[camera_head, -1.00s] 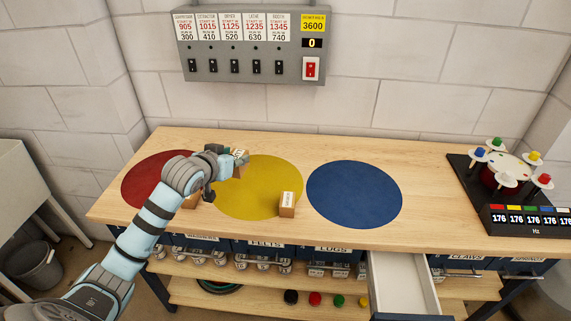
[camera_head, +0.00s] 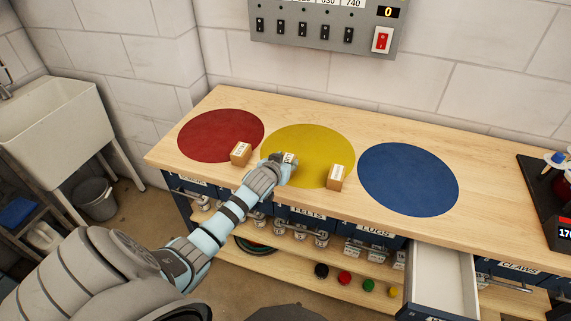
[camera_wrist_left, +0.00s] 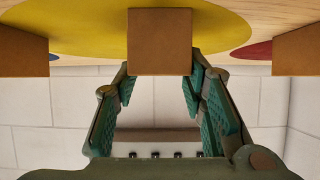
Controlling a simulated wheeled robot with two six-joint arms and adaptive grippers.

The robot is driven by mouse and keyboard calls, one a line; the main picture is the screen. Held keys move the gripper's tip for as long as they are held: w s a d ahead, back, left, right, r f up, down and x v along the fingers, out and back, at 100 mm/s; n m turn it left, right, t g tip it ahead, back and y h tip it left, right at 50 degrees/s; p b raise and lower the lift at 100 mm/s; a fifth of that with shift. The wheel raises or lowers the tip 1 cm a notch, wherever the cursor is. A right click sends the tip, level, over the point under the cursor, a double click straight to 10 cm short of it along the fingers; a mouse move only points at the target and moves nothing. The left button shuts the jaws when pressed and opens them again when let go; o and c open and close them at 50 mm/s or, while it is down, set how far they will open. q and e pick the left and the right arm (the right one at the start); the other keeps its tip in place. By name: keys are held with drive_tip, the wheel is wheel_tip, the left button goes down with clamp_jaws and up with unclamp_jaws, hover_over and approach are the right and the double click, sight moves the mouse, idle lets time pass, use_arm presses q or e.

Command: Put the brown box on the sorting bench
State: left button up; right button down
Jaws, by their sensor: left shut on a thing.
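The sorting bench (camera_head: 499,203) is a pale wooden top with red, yellow and blue discs. My left gripper (camera_head: 286,163) is over the yellow disc (camera_head: 325,146), shut on a brown box (camera_head: 290,158) with a white label, mostly hidden by the gripper. In the left wrist view the brown box (camera_wrist_left: 160,40) shows between the fingertips of the left gripper (camera_wrist_left: 160,80). I cannot tell whether it touches the bench. Two similar boxes stand on the bench: one (camera_head: 240,155) by the red disc's front edge, one (camera_head: 335,179) at the yellow disc's right. My right gripper is out of view.
The red disc (camera_head: 215,130) and the blue disc (camera_head: 408,180) are largely bare. A drawer (camera_head: 441,275) stands open at the bench front. A switch panel (camera_head: 325,28) hangs on the wall. A dark device (camera_head: 548,190) sits at the right end.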

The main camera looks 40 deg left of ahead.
use_arm(q)
drive_tip(key=o, duration=1.2)
drive_tip(key=shift+s+r, duration=0.1)
drive_tip(key=shift+r, duration=0.1)
drive_tip(key=p+v, duration=0.3)
drive_tip(key=v, duration=0.8)
drive_tip(key=shift+s+r, duration=0.15)
drive_tip(key=shift+s, duration=0.2)
